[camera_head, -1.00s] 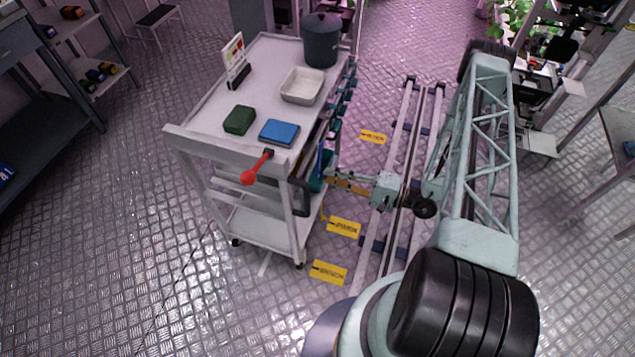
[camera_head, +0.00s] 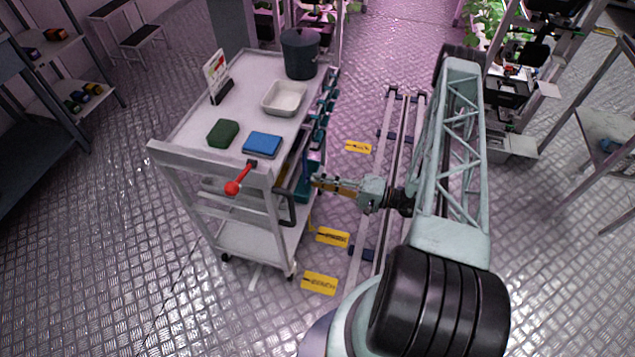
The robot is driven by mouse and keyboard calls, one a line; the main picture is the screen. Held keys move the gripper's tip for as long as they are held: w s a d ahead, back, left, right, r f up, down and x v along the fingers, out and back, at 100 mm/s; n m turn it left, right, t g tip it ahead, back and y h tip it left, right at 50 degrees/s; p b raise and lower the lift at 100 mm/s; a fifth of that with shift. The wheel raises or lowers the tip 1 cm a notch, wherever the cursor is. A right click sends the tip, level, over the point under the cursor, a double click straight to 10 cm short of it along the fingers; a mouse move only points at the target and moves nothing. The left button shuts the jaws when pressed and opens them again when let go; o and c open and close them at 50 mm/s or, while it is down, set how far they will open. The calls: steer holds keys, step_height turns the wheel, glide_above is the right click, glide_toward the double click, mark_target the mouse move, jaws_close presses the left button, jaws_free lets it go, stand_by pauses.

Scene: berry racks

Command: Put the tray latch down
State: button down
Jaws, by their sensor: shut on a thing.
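My gripper (camera_head: 318,182) is beside the right side of the white cart (camera_head: 215,158), below its top level. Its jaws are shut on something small. A brown-orange piece (camera_head: 338,188) shows at the jaws, but its shape is too small to make out. I cannot tell for sure which part is the tray latch. A lever with a red knob (camera_head: 233,188) sticks out from the cart's near end, tilted down to the left, apart from my gripper. Teal bins (camera_head: 302,192) and a dark upright handle (camera_head: 290,208) are at the cart's side, close to the fingertips.
On the cart top are a green box (camera_head: 223,133), a blue box (camera_head: 262,144), a white tray (camera_head: 284,98), a dark pot (camera_head: 300,55) and a sign (camera_head: 216,74). Floor rails (camera_head: 393,140) run right of the cart. Yellow floor labels (camera_head: 332,237) lie between.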

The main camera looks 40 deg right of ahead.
steer(key=shift+w, duration=0.1)
steer(key=c, duration=2.5)
jaws_free()
steer(key=shift+d, duration=0.15)
steer(key=v, duration=1.1)
steer(key=shift+s+d, duration=0.2)
steer(key=shift+s, duration=0.2)
steer(key=shift+r, duration=0.2)
